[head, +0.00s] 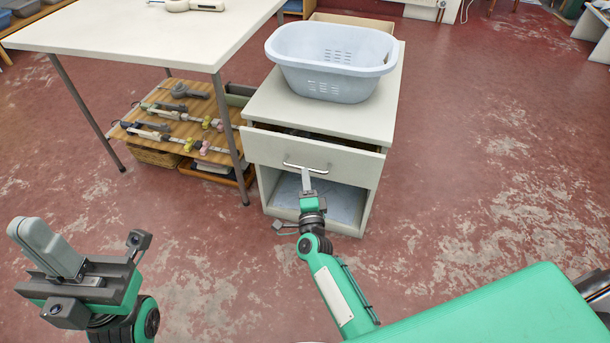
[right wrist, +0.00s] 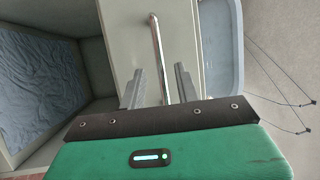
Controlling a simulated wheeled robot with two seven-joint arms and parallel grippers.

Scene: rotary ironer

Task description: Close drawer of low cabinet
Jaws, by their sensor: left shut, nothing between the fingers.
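The low cabinet (head: 384,88) is off-white, with a drawer (head: 262,146) at its top and an open compartment below. The drawer is partly pulled out; a dark gap shows above its front. Its metal bar handle (head: 290,165) also shows in the right wrist view (right wrist: 155,40). My right gripper (head: 306,175) is at the drawer handle. In the right wrist view its fingers (right wrist: 158,72) stand apart, one on each side of the bar, with gaps visible. My left gripper (head: 28,232) is shut and empty at the lower left, away from the cabinet.
A pale blue laundry basket (head: 330,60) stands on the cabinet top. A white table (head: 130,35) is at the left, with a wooden shelf (head: 150,122) of tools beneath it. The red worn floor (head: 480,170) right of the cabinet is clear.

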